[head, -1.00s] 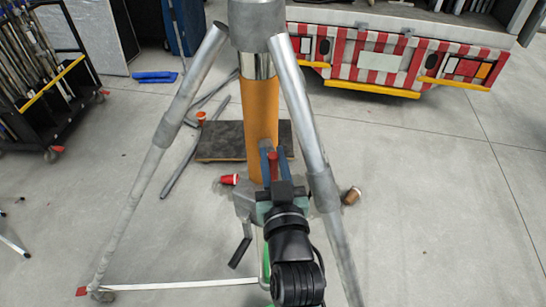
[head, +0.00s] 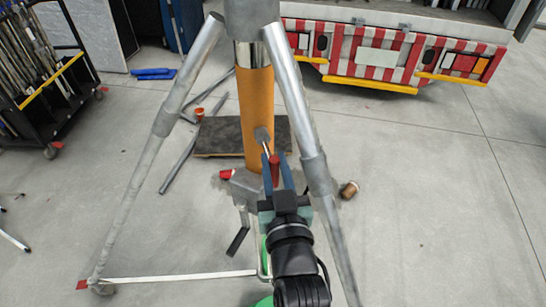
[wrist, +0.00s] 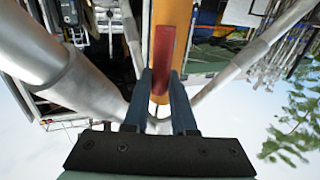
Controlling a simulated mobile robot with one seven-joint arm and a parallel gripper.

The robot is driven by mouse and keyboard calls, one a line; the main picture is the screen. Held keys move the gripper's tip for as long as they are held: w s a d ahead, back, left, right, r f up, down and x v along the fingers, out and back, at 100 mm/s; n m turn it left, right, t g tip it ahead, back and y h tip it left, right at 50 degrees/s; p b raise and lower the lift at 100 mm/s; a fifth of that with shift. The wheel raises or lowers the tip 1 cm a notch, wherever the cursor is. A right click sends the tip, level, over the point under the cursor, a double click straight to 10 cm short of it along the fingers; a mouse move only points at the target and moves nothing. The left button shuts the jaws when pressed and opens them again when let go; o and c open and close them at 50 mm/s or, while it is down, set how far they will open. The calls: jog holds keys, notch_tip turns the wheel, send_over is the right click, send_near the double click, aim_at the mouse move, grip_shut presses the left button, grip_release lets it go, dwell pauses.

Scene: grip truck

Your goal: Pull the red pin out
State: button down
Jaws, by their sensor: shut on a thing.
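The red pin (head: 274,170) has its handle between the two blue fingers of my gripper (head: 274,156), which is shut on it. A bare silver shaft shows between the handle and the grey collar on the orange column (head: 257,105). I cannot tell whether the shaft's tip is still inside the collar. In the wrist view, the red pin (wrist: 163,55) stands between the fingertips of my gripper (wrist: 162,75), in front of the orange column (wrist: 172,15).
Silver tripod legs (head: 293,90) slope down on both sides of the column, the right one close to my gripper. A crank handle (head: 238,240) hangs at lower left. A red-and-white striped truck (head: 375,55) stands behind. Open floor lies to the right.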

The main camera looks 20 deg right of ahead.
jog(key=shift+f, duration=0.1)
jog(key=c, duration=0.7)
grip_release()
jog(key=shift+d, duration=0.1)
jog(key=shift+w, duration=0.1)
jog(key=b+v, duration=0.4)
jog(key=v, duration=0.9)
